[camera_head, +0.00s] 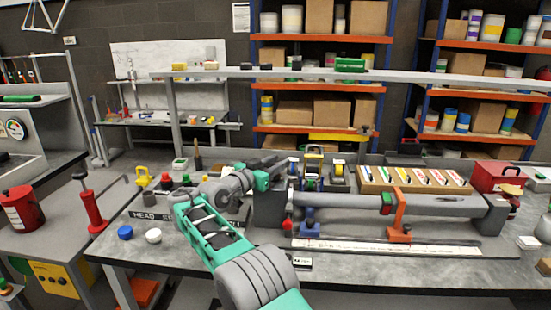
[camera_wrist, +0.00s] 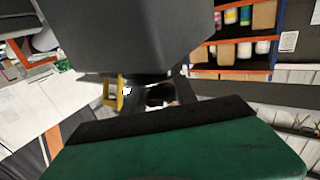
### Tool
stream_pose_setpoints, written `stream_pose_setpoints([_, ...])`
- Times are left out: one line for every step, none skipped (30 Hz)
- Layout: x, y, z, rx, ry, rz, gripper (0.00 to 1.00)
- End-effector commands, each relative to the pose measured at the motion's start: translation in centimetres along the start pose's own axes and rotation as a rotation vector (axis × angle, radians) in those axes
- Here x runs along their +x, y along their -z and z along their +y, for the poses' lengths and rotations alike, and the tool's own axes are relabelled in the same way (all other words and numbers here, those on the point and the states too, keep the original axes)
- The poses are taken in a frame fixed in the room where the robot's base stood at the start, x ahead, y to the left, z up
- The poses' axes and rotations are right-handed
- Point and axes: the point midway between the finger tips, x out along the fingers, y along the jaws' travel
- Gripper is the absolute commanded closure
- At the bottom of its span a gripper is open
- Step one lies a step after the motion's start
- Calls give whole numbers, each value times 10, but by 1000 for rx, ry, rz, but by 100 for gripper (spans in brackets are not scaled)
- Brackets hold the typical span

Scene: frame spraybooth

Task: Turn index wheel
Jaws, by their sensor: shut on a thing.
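My gripper (camera_head: 277,166) is at the upper left end of the grey headstock (camera_head: 268,208), left of the long grey tube (camera_head: 340,201). It is shut on a dark part there, which appears to be the index wheel; the wheel's outline is mostly hidden by my gripper and wrist. In the wrist view, a dark bar and green body fill the bottom, with a large grey block above. The grip itself is not clearly visible there. The tube runs right through a green ring (camera_head: 386,203) and an orange clamp (camera_head: 399,216). A blue clamp (camera_head: 309,222) stands near its left end.
A wooden tray (camera_head: 372,188) of colored cards stands behind the tube, with a red toolbox (camera_head: 497,178) at right. A white ruled strip (camera_head: 385,247) lies in front. Blue (camera_head: 125,232) and white (camera_head: 153,236) caps sit at left. The front bench surface is mostly clear.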

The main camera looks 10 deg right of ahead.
Motion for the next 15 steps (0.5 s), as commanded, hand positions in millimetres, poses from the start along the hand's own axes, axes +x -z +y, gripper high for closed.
stream_pose_setpoints([0, 2, -1, -2, -14, -1, 100])
stream_pose_setpoints([0, 2, 0, -1, -22, 0, 100])
stream_pose_setpoints([0, 1, 0, -1, -31, 0, 100])
stream_pose_setpoints([0, 2, 0, 0, -37, 0, 100])
stream_pose_setpoints([0, 1, 0, -1, -43, 1, 100])
stream_pose_setpoints([0, 1, 1, -1, -50, 1, 100])
stream_pose_setpoints([0, 1, 1, 0, -53, 1, 100])
stream_pose_setpoints([0, 1, 1, -1, -56, 1, 100])
stream_pose_setpoints([0, 0, 1, -2, -59, 1, 100])
stream_pose_setpoints([0, 0, 1, -2, -60, 1, 100])
stream_pose_setpoints([0, 0, 1, -1, -62, 1, 100])
stream_pose_setpoints([0, 0, 2, -1, -63, 1, 100])
stream_pose_setpoints([0, 0, 2, -1, -63, 1, 100])
stream_pose_setpoints([0, 0, 2, -1, -63, 1, 100])
stream_pose_setpoints([1, 0, 2, -1, -63, 1, 100])
